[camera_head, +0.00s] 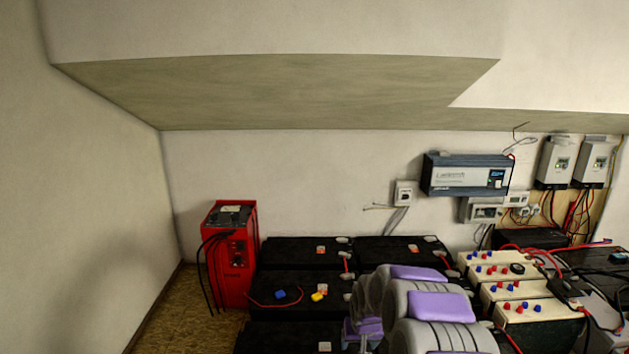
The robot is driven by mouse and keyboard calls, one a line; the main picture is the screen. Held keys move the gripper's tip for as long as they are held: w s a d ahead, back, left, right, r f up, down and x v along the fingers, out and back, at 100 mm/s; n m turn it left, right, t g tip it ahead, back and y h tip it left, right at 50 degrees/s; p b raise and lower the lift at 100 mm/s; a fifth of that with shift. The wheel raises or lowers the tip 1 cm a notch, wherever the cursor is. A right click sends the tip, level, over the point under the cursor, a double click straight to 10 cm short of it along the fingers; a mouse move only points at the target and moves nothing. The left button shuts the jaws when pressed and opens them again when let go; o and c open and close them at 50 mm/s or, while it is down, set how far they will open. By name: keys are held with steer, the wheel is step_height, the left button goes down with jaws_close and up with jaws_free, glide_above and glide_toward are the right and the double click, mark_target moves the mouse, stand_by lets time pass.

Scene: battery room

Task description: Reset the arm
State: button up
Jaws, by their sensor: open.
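My grey arm links with purple covers (440,306) show at the bottom centre right of the head view, in front of the black batteries. The arm looks folded, with rounded segments close together. My gripper's fingers do not show, and the lower part of the arm is cut off by the bottom edge. Nothing held can be seen.
Black batteries (290,337) stand in rows below, with red cables and small coloured caps. A red charger unit (231,262) stands on their left. Cream batteries (503,290) are on the right. A blue-grey inverter (466,175) hangs on the wall. A sloped ceiling (290,90) hangs above.

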steer(key=s+r+g, duration=0.1)
steer(key=s+r, duration=0.6)
steer(key=s, duration=0.5)
steer(key=s+r+g, duration=0.2)
steer(key=s+r, duration=0.6)
steer(key=s, duration=0.4)
steer(key=s+d+r+g, duration=0.1)
steer(key=s+r+g, duration=0.1)
steer(key=s, duration=2.2)
steer(key=shift+d+r+b, duration=0.2)
steer(key=shift+r+b, duration=0.2)
steer(key=shift+c, duration=0.2)
